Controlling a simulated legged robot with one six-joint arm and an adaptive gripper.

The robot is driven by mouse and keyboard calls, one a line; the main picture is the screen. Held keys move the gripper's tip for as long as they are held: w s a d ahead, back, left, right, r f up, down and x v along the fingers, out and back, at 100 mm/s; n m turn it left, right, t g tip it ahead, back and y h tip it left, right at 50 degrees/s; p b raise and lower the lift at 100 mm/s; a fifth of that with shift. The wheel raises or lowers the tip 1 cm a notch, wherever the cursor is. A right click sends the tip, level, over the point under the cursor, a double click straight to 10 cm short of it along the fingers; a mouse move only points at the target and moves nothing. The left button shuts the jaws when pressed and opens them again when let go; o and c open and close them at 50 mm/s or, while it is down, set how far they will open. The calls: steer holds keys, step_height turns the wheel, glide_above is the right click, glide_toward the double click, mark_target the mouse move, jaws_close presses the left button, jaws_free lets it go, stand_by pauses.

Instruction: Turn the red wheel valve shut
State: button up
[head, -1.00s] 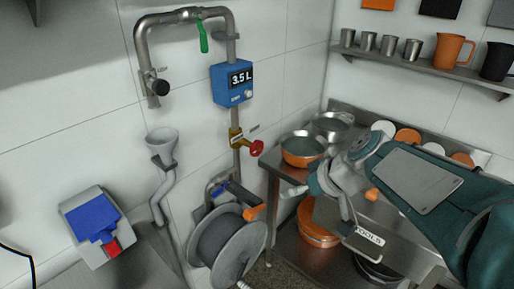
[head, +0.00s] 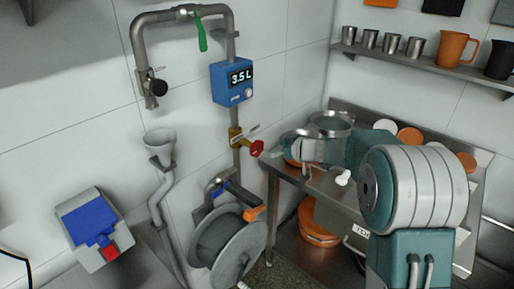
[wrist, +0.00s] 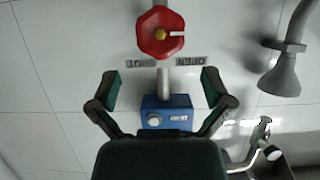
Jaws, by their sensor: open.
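The red wheel valve (head: 257,148) sits on a brass body on the vertical pipe below the blue 3.5 L meter (head: 232,82). In the wrist view the red wheel (wrist: 160,33) faces me at the top centre, with a yellow hub and a pale mark pointing right. My gripper (wrist: 160,78) is open and empty, its two fingers spread wide. The wheel lies beyond the fingertips in that picture, not between them. In the head view my gripper (head: 287,149) is just right of the wheel, apart from it, with its fingers partly unclear.
A hose reel (head: 228,250) with an orange-ended handle is below the valve. A steel table (head: 300,185) with pans stands at the right, under a shelf of cups. A funnel (head: 159,142) and a green-handled pipe are to the left. The wall around the valve is open.

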mark_target(259, 147)
steer(key=x, duration=0.7)
steer(key=shift+w+a+f, duration=0.1)
steer(key=shift+w+a, duration=0.1)
steer(key=shift+a, duration=0.05)
steer(key=c, duration=0.8)
